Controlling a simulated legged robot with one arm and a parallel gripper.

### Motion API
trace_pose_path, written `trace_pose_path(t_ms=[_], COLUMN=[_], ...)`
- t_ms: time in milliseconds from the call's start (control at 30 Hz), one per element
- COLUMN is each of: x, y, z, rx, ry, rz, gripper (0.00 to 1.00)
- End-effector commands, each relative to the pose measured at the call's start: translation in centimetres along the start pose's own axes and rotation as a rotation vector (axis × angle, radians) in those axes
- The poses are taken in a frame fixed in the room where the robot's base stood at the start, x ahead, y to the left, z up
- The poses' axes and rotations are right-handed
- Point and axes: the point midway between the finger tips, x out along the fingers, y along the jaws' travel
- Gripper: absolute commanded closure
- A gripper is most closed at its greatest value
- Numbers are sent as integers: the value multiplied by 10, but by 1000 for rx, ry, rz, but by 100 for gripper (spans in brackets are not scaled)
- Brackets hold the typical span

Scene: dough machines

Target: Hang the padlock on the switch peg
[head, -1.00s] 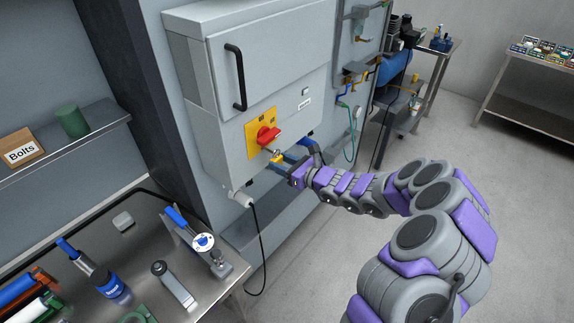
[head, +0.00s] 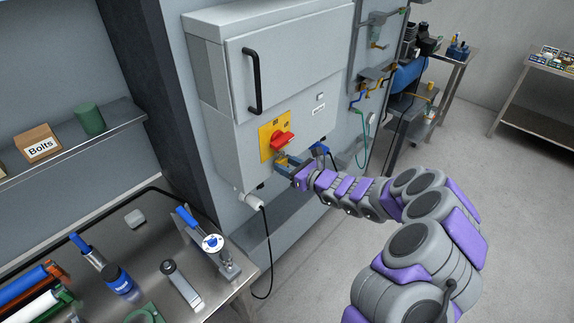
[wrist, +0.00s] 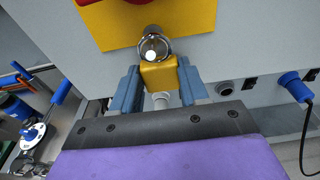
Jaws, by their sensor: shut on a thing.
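The padlock has a brass-yellow body (wrist: 160,74) and a shiny metal shackle (wrist: 143,44). In the wrist view my gripper (wrist: 160,88) is shut on its body, with one blue-grey finger on each side. The shackle stands upward in front of the yellow switch plate (wrist: 200,22). A bright round peg end (wrist: 151,56) shows inside the shackle's loop; I cannot tell how deep it passes through. In the head view my gripper (head: 287,166) is just below the red switch handle (head: 283,141), at the plate's lower right. The padlock is mostly hidden there.
The switch is on a grey wall cabinet (head: 225,100) with a black handle (head: 254,82). A blue plug (wrist: 290,78) with a black cable is right of my gripper. A metal bench (head: 150,255) with tools stands at lower left. The floor at right is clear.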

Motion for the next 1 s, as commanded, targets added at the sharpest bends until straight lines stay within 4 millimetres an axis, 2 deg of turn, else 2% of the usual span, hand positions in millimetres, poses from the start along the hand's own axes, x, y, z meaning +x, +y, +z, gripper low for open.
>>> trace_pose_path(t_ms=[267, 300, 567, 1000], x=[0, 0, 0, 0], y=[0, 0, 0, 0], z=[0, 0, 0, 0], rx=[0, 0, 0, 0], ry=[0, 0, 0, 0], rz=[0, 0, 0, 0], gripper=[89, 52, 27, 26])
